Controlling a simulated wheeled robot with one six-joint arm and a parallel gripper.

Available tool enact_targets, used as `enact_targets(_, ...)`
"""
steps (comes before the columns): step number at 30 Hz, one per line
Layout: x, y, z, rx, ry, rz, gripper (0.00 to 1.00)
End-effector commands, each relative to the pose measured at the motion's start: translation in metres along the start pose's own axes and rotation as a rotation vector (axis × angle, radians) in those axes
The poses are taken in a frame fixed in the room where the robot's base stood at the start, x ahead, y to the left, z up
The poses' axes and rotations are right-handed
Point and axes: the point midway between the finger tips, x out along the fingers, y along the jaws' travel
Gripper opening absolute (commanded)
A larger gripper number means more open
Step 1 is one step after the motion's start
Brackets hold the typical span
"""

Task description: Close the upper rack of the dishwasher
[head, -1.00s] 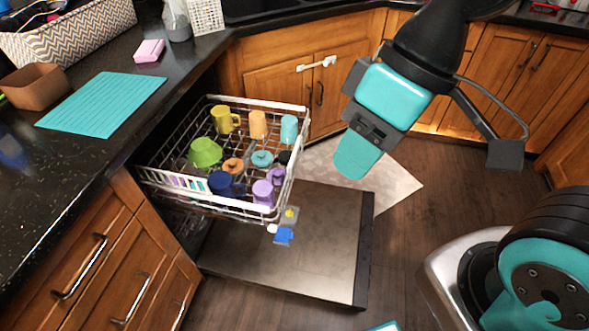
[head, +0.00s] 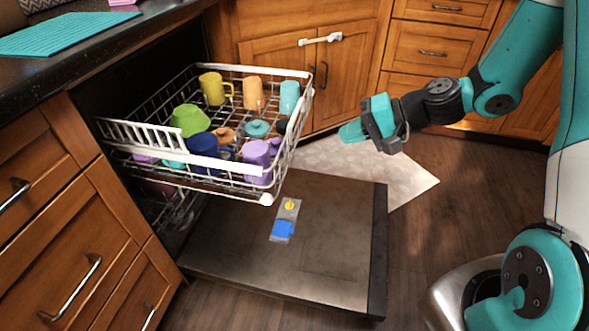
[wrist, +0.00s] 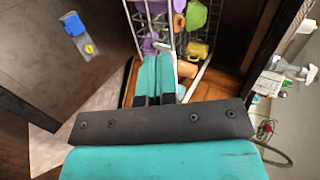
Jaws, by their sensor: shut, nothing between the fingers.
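The upper rack (head: 200,169) of the dishwasher is pulled out over the lowered door (head: 340,236). It holds several cups and bowls, among them a yellow mug (head: 214,88), a green bowl (head: 188,121) and a blue mug (head: 203,146). My gripper (head: 352,132) is shut and empty, to the right of the rack's front side and apart from it in the head view. In the wrist view, the closed teal fingers (wrist: 155,78) point toward the rack (wrist: 172,40), which lies beyond them. The exact gap between them is hard to tell.
A blue and yellow detergent pack (head: 286,220) lies on the open door. Wooden drawers (head: 92,250) and a dark counter (head: 90,55) stand at left. Cabinets with a white handle lock (head: 321,39) stand behind. Floor to the right of the door is clear.

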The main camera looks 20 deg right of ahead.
Motion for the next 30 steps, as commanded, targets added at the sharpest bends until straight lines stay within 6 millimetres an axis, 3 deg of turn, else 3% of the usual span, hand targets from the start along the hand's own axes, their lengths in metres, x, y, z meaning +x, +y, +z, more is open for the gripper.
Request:
enact_targets(2, 0.004, 0.016, -0.007, 0.035, 0.025, -0.02, 0.0)
enact_targets(8, 0.017, 0.018, -0.01, 0.045, 0.034, -0.028, 0.0)
enact_targets(16, 0.073, 0.017, -0.011, 0.043, 0.029, -0.026, 0.0)
enact_targets(21, 0.108, 0.016, -0.012, 0.042, 0.03, -0.027, 0.0)
enact_targets(30, 0.134, -0.005, -0.015, 0.044, 0.034, -0.026, 0.0)
